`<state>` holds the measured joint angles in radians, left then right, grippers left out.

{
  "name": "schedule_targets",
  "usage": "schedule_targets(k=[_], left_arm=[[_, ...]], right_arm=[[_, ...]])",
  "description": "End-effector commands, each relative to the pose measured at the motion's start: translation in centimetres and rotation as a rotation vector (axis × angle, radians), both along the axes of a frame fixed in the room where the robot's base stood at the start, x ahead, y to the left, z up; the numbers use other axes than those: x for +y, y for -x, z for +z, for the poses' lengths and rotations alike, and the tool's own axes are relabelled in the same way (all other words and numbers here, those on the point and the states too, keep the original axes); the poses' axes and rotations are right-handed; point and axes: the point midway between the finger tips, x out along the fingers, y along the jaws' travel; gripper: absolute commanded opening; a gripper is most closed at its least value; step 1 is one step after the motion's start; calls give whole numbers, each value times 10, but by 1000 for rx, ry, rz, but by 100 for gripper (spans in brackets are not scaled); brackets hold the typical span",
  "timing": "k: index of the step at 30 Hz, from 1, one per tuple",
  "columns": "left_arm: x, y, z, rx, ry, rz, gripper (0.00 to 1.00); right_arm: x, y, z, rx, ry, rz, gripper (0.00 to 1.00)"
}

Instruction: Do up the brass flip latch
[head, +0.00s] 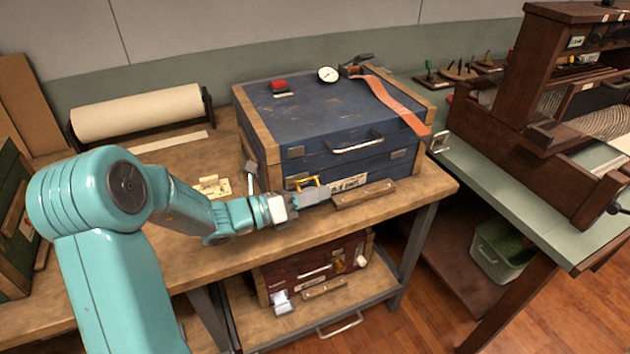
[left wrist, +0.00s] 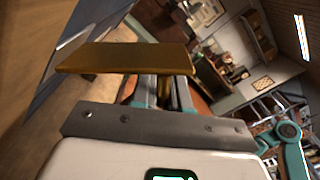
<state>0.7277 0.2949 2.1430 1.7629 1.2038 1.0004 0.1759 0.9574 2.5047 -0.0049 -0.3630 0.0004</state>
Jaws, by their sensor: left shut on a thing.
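The brass flip latch (head: 307,181) is on the lower front of a blue chest (head: 325,115) with wooden edges, left of the pale label. My left gripper (head: 318,192) reaches in from the left at the chest front and is shut on the latch. In the left wrist view the latch's flat brass plate (left wrist: 125,59) lies across the tips of my gripper fingers (left wrist: 158,92). The fingers partly hide the latch in the head view, and I cannot tell whether it is fastened. My right gripper is not in view.
A wooden bar (head: 364,194) lies in front. A paper roll (head: 137,111) stands behind at the left.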

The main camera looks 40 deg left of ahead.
Motion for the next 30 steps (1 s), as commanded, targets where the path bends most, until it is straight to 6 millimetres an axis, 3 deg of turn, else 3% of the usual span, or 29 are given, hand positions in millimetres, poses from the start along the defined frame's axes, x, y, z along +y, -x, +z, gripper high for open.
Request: schedule_targets(k=[1,15,21,30], left_arm=[[0,0,15,18,40,-6,0],[17,-9,42,218,425,-4,0],[25,-14,48,284,556,-4,0],[33,-18,50,348,678,-4,0]], right_arm=[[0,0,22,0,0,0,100],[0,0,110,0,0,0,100],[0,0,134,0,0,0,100],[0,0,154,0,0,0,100]])
